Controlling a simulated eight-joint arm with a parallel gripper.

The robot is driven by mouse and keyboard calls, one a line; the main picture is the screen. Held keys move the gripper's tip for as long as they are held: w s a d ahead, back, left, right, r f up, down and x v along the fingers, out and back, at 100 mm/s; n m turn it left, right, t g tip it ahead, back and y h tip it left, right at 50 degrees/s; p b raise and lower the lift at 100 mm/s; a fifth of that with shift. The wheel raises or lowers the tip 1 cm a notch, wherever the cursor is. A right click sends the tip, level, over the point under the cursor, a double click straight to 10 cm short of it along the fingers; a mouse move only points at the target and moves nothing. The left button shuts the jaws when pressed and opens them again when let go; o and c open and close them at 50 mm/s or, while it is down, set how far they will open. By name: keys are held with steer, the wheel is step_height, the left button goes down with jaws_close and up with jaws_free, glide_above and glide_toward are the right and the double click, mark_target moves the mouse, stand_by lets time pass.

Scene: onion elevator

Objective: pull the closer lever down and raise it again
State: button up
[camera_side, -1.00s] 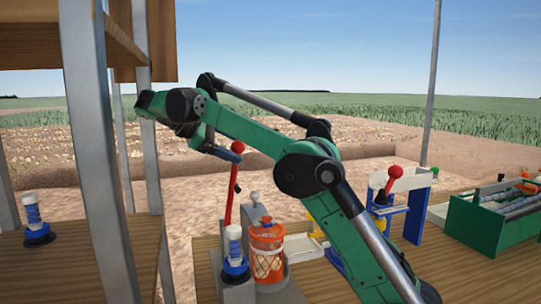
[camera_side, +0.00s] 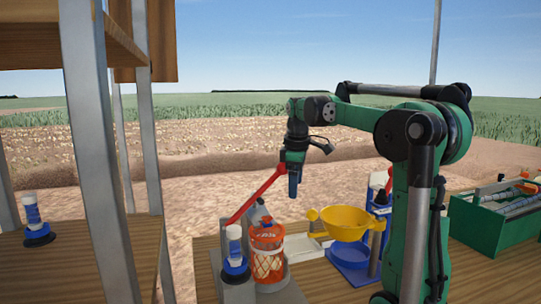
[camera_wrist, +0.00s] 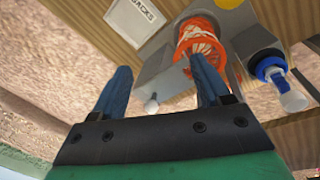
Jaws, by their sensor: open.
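The closer lever (camera_side: 257,194) is a red bar rising from a grey stand (camera_side: 238,291) beside an orange mesh bag (camera_side: 267,256). It leans steeply to the right, its upper end at my gripper (camera_side: 294,187). The gripper points down over the stand area. From the side, I cannot tell whether it touches the lever. In the wrist view my gripper (camera_wrist: 160,78) has its two blue fingers apart, with nothing clearly held between them. The orange bag (camera_wrist: 200,42) shows beyond the fingers. The lever's knob is hidden by the gripper in the side view.
A blue-and-white bottle-like piece (camera_side: 234,250) stands on the grey stand. A shelf post (camera_side: 100,150) rises at left.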

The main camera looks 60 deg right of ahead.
step_height(320, 180, down, 7)
steer(key=s+d+t+y, duration=0.1)
steer(key=t+y, duration=0.2)
steer(key=shift+s+d+f, duration=0.15)
steer(key=shift+s+d, duration=0.1)
step_height(320, 180, up, 7)
steer(key=h, duration=0.1)
steer(key=shift+t, duration=0.3)
steer(key=shift+a+x, duration=0.2)
steer(key=shift+x, duration=1.1)
steer(key=shift+a+x, duration=0.15)
steer(key=shift+x, duration=1.1)
steer(key=shift+s, duration=0.1)
jaws_close()
steer(key=shift+d+h, duration=0.1)
steer(key=shift+h, duration=0.2)
